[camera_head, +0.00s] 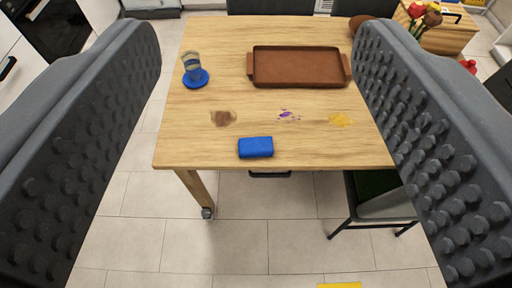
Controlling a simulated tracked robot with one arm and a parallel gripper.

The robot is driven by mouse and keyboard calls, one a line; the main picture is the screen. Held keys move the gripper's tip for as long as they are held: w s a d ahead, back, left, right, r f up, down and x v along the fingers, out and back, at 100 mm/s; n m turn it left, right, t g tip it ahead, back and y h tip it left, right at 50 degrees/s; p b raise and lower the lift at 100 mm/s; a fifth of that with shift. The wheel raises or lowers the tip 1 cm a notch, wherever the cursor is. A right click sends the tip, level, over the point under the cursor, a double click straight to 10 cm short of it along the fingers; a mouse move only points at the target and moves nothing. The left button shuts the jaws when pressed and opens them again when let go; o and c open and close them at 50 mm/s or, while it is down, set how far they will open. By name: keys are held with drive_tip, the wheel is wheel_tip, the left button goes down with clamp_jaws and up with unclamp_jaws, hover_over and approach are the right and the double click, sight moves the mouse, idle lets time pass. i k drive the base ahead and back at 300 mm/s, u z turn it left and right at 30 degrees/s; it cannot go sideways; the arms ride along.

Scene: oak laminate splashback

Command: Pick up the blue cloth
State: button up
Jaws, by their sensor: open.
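The blue cloth (256,147) is a small folded block lying near the front edge of the wooden table (215,150). My gripper (262,150) shows as two dark, studded fingers at the left and right sides of the view. The fingers are wide apart with nothing between them. The cloth appears in the gap between them, farther off and not touched by either finger.
A brown tray (296,67) lies at the table's back. A cup (192,65) stands on a blue saucer (195,79) at left. Brown (223,118), purple (289,116) and yellow (340,120) stains mark the tabletop. A chair (378,198) stands at front right.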

sight(257, 146)
drive_tip(key=u, duration=3.1)
drive_tip(key=k, duration=1.4)
drive_tip(key=z, duration=1.45)
drive_tip(key=i, duration=1)
